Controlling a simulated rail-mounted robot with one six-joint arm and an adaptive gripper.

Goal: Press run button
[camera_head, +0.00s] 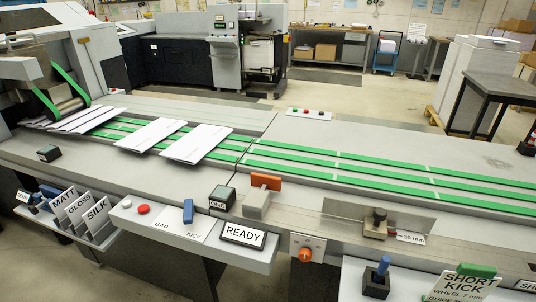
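A light grey front shelf (262,262) holds a white round button (127,203) and a red round button (143,209) side by side near its left end. I cannot read a "run" label on either. A display on the same shelf reads "READY" (243,236). To its left are labels "GAP" and "KICK" with a blue lever (188,211). A small panel (309,114) with several coloured buttons sits at the far edge of the conveyor. My gripper is not in view.
Green-belted conveyor (290,210) carries several white booklets (151,134) at left. An orange-topped block (265,190), a dark counter box (222,198) and a gauge block (376,224) stand behind the shelf. Card signs (97,219) stand left; a "SHORT KICK" sign (466,284) is at lower right.

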